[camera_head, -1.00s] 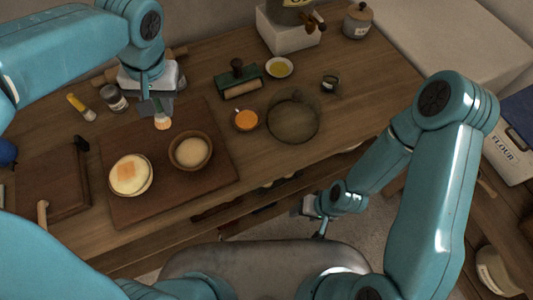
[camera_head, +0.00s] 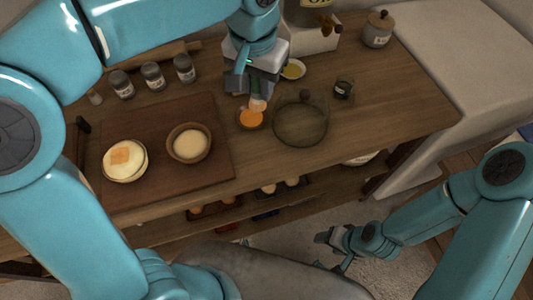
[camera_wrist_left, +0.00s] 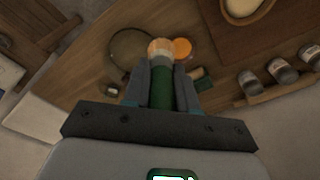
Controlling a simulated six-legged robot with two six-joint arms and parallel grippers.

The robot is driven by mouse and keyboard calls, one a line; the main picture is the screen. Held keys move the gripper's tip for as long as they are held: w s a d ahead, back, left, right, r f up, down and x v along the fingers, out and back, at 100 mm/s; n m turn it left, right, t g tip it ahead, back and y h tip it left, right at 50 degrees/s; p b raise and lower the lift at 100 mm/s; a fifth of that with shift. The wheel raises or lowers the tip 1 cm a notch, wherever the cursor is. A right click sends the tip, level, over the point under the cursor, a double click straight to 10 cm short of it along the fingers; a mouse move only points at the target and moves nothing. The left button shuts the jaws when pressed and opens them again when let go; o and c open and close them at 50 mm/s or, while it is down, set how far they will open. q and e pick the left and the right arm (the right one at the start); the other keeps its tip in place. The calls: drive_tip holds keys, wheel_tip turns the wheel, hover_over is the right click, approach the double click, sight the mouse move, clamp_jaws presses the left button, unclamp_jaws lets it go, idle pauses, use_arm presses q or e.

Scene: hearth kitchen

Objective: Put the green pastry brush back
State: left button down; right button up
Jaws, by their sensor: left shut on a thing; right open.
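The green pastry brush shows in the left wrist view as a green handle (camera_wrist_left: 187,92) with a pale bristle head (camera_wrist_left: 160,49). My left gripper (camera_wrist_left: 172,85) is shut on its handle, bristles forward. In the head view the left gripper (camera_head: 253,88) is over the back middle of the table, and the bristle tip (camera_head: 257,105) shows just behind the small orange bowl (camera_head: 250,120). A dark green piece (camera_wrist_left: 203,74) shows beside the fingers in the wrist view and is mostly hidden in the head view. My right gripper (camera_head: 326,238) is open and empty, in front of the table.
A round glass dish (camera_head: 300,122) stands right of the orange bowl. A board (camera_head: 120,190) holds a dough bowl (camera_head: 189,143) and a plate with pastry (camera_head: 124,160). Several spice jars (camera_head: 153,76) stand behind it. A small jar (camera_head: 344,88) is at right.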

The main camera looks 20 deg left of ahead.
use_arm(q)
drive_tip(key=f+b, duration=0.1)
drive_tip(key=f, duration=1.9)
drive_tip(key=shift+a, duration=0.2)
drive_tip(key=shift+f+b, duration=0.2)
drive_tip(key=shift+b, duration=0.1)
drive_tip(key=c, duration=0.9)
unclamp_jaws()
drive_tip(key=shift+r, duration=0.1)
